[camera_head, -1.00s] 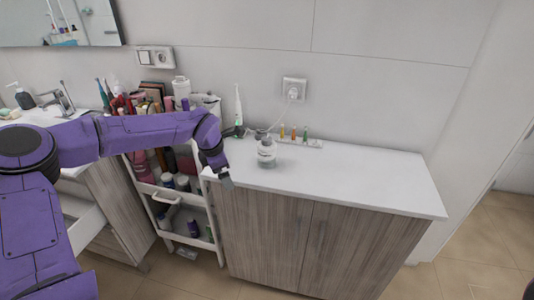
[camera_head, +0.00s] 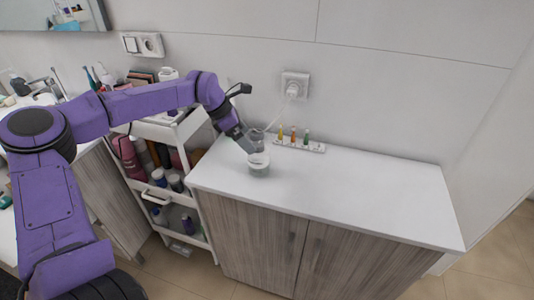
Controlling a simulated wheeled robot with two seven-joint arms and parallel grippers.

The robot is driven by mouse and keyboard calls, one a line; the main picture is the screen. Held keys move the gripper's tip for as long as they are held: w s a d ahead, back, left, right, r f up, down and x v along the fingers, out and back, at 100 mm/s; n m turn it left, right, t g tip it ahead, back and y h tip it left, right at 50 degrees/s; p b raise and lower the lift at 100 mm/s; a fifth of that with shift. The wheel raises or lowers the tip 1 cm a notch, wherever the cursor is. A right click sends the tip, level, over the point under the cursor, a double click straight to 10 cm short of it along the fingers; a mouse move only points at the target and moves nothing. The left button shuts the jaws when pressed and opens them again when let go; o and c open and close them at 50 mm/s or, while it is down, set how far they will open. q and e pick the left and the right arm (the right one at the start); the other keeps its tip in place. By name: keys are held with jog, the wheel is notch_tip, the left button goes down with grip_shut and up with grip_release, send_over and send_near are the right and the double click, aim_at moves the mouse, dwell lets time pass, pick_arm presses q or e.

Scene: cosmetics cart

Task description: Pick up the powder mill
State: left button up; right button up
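A small round glass-like jar with a pale band, which looks like the powder mill (camera_head: 259,165), stands upright on the white top of the wood-fronted cabinet. My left gripper (camera_head: 250,147) reaches in from the left, tilted down, with its tips at the jar's top left. It overlaps the jar's upper part in the picture. I cannot tell whether the fingers touch it or how far apart they are. My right gripper is out of view.
Behind the jar are a wall socket with a plugged-in cord (camera_head: 292,88) and a small rack of coloured vials (camera_head: 300,143). The white cart (camera_head: 163,131) with bottles stands left of the cabinet. The right half of the cabinet top (camera_head: 380,195) is clear.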

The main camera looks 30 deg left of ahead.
aim_at(260, 153)
pick_arm(q)
jog(key=x, duration=0.2)
jog(key=p+x, duration=0.1)
jog(key=shift+s+d+f, duration=0.2)
jog(key=shift+d+f, duration=0.05)
jog(key=shift+f, duration=0.1)
jog(key=p+x, duration=0.1)
jog(key=x, duration=0.1)
jog(key=p+x, duration=0.1)
jog(key=x, duration=0.2)
jog(key=shift+w+d+r, duration=0.1)
jog(key=shift+w, duration=0.3)
jog(key=shift+w+d+f, duration=0.15)
jog(key=shift+f, duration=0.3)
jog(key=shift+c, duration=0.9)
jog(key=shift+r, duration=0.1)
jog(key=c, duration=1.1)
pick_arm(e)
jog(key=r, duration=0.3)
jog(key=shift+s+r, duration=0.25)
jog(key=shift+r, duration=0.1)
